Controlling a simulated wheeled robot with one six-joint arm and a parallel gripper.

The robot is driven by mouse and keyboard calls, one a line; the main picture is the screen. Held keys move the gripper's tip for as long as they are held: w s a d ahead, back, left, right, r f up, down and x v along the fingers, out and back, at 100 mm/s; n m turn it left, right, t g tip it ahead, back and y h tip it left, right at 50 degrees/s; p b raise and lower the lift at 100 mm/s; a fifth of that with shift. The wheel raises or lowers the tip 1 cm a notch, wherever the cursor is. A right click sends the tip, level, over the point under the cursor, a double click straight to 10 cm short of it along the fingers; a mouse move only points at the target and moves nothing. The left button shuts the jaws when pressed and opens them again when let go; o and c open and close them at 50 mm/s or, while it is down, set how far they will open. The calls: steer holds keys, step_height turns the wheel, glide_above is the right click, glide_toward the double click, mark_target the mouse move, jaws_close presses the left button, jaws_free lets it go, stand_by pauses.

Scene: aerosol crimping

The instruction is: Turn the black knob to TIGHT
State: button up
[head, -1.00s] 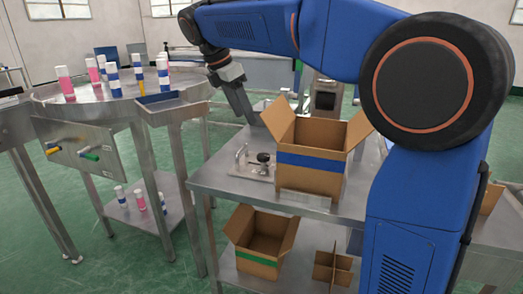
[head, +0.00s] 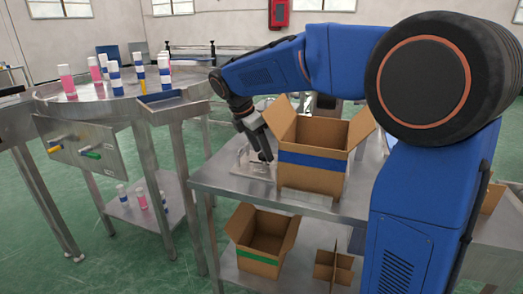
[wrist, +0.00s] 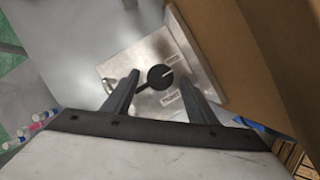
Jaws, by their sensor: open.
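The black knob (wrist: 160,77) is round with a pale pointer line and sits on a square metal plate (wrist: 148,52). In the wrist view the pointer line runs to the upper right. Small labels show on the plate, too blurred to read. My gripper (wrist: 157,78) is open, with one finger on each side of the knob. I cannot tell whether the fingers touch it. In the head view my gripper (head: 262,157) points down over the plate (head: 246,169) and hides the knob.
An open cardboard box (head: 312,178) with a blue band stands right of the plate, close to my gripper. A round metal table (head: 110,98) with several bottles is at the left. Another box (head: 262,243) sits on the shelf below.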

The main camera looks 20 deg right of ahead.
steer(key=shift+f, duration=0.2)
steer(key=c, duration=1.1)
steer(key=shift+o, duration=0.2)
